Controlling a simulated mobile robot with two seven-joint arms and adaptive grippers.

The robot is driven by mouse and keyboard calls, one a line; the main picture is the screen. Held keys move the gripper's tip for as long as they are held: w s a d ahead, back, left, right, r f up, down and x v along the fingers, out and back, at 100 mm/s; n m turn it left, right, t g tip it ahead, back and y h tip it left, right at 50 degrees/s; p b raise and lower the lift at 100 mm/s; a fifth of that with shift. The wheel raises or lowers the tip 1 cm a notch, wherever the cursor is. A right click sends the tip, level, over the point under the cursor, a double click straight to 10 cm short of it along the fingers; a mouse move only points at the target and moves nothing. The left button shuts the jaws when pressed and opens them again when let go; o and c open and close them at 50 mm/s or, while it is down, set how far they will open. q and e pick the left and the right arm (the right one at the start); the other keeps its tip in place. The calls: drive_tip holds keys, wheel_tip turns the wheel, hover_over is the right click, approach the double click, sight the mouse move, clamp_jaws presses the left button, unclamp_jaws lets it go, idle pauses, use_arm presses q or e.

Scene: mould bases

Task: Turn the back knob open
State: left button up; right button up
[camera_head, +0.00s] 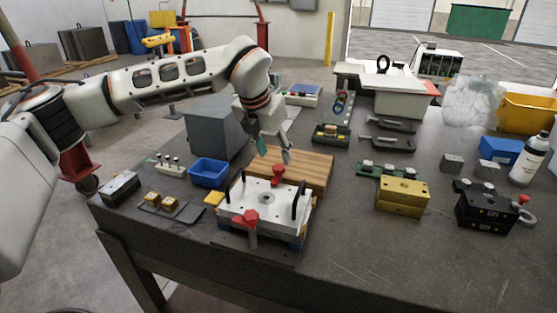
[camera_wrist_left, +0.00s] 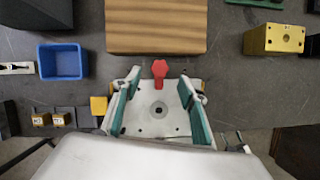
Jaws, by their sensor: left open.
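The mould base (camera_head: 266,201) is a pale metal plate with a central hole and black upright handles, near the table's front edge. Its red back knob (camera_head: 278,175) stands on the far edge of the plate. A red front knob (camera_head: 250,217) stands on the near edge. My left gripper (camera_head: 274,152) is open and empty, pointing down above the back part of the mould base. In the left wrist view the back knob (camera_wrist_left: 160,69) shows between and just beyond the teal-padded fingers (camera_wrist_left: 158,92), apart from both. The front knob is hidden there.
A wooden block (camera_head: 310,167) lies right behind the mould base. A blue bin (camera_head: 209,172) and a grey box (camera_head: 215,128) stand to the left. A yellow block (camera_head: 403,197) stands to the right, with bare table between.

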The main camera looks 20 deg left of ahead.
sight(279, 167)
use_arm(q)
drive_tip(key=shift+x, duration=2.6)
drive_tip(key=c, duration=1.1)
